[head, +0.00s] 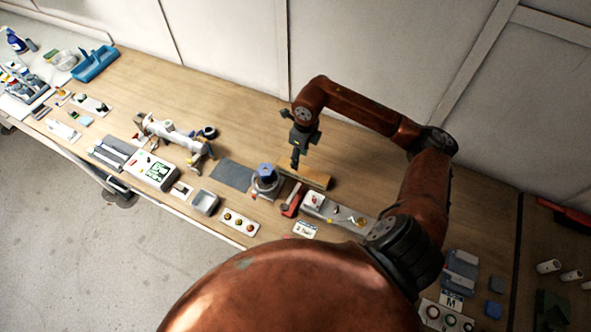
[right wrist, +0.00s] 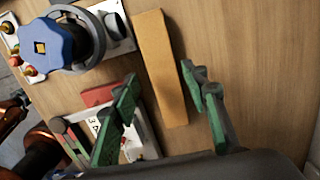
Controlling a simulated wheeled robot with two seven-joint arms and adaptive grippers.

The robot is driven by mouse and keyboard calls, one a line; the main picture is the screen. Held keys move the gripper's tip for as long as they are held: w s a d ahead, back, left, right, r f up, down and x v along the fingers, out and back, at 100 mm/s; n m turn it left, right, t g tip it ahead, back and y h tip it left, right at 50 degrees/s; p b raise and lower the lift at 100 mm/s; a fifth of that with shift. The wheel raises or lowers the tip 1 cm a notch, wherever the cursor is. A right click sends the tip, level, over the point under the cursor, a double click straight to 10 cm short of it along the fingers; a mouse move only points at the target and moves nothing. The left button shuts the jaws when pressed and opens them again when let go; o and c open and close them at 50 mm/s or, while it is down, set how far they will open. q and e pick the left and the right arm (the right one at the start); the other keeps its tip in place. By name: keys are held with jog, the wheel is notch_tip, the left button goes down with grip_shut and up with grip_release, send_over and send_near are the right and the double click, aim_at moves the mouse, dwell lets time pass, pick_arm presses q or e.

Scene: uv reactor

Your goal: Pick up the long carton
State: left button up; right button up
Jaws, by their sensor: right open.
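The long carton (head: 312,180) is a plain tan box lying flat on the wooden bench, right behind the blue-topped device in the head view. I cannot tell the exact height. My left gripper is not in view.
A device with a blue knob (right wrist: 55,45) stands close beside the carton. A red object (head: 292,202) and a grey panel with small parts (head: 335,211) lie in front of it. A dark mat (head: 232,176) lies to the left. The bench behind the carton is clear up to the wall.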

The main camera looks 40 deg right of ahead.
aim_at(304, 170)
jog(key=f, duration=0.1)
jog(key=s+d+f, duration=0.1)
jog(key=shift+s+f+g+h, duration=0.2)
jog(key=shift+f+g+h, duration=0.1)
jog(key=shift+f+g, duration=0.1)
jog(key=shift+f+p, duration=0.35)
jog(key=shift+f, duration=0.35)
notch_tip(304, 170, down, 4)
jog(key=shift+s+a+f+p, duration=0.15)
jog(key=shift+f+p, duration=0.1)
jog(key=shift+p, duration=0.25)
jog(key=c, duration=0.9)
